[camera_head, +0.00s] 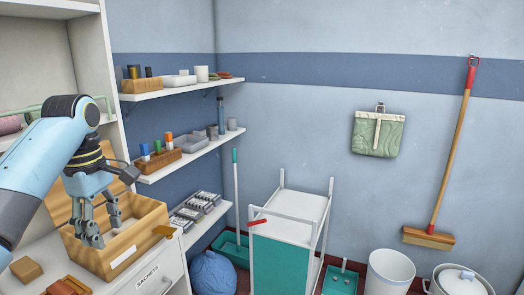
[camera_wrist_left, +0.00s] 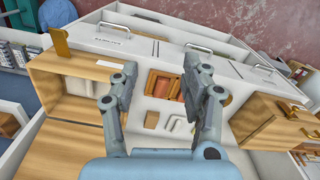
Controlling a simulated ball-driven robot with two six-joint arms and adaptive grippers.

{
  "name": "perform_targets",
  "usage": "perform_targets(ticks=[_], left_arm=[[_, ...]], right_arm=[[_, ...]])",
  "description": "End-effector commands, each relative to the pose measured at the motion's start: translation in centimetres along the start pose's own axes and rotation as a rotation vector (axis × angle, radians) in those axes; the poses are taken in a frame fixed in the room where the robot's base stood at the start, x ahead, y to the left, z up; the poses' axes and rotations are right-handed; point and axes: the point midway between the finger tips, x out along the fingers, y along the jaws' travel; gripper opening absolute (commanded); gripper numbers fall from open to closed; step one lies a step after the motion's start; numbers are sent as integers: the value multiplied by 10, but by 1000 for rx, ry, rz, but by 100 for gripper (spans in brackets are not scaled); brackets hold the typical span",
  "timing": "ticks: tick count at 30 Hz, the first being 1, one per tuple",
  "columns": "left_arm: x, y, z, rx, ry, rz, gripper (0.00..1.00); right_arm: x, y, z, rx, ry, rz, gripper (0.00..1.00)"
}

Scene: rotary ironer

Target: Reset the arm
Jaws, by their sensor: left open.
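My left arm comes in from the left in the head view, blue with a black wrist. Its gripper (camera_head: 90,240) points down in front of and over an open wooden box (camera_head: 150,232) on a white cabinet top. In the left wrist view my left gripper (camera_wrist_left: 155,85) has its two grey fingers spread apart with nothing between them. The wooden box (camera_wrist_left: 50,85) lies to the left of the fingers there. My right gripper does not show in either view.
A small wooden block (camera_head: 26,269) and a reddish-brown tray (camera_head: 68,286) lie on the cabinet top. A white drawer labelled SACHETS (camera_head: 155,280) is below. Wall shelves (camera_head: 185,145) with small items and a white-and-teal cart (camera_head: 290,235) stand to the right.

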Motion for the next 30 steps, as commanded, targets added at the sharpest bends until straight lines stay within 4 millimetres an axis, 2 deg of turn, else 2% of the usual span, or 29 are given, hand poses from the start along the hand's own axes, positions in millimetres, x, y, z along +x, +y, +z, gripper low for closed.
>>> perform_targets(ticks=[1, 4, 16, 19, 20, 23, 26, 27, 29, 30], left_arm=[[10, 1, 2, 10, -1, 0, 47], [18, 2, 6, 28, -1, 0, 47], [24, 2, 9, 47, 0, -1, 47], [40, -6, 11, 46, -5, -21, 47], [51, -11, 12, 46, -9, -35, 47], [103, -39, 18, 45, -27, -106, 47], [173, -81, 26, 40, -56, -218, 47], [203, -99, 30, 39, -65, -258, 47], [247, -125, 34, 45, -76, -303, 47], [276, -143, 37, 57, -83, -328, 47]], right_arm=[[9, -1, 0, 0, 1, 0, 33], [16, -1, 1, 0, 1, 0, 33], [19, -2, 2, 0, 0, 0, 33], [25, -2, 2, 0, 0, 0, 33], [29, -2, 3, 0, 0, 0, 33], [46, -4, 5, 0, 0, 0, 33], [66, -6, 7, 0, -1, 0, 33], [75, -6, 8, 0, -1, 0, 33], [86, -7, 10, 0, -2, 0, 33], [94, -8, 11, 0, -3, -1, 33]])
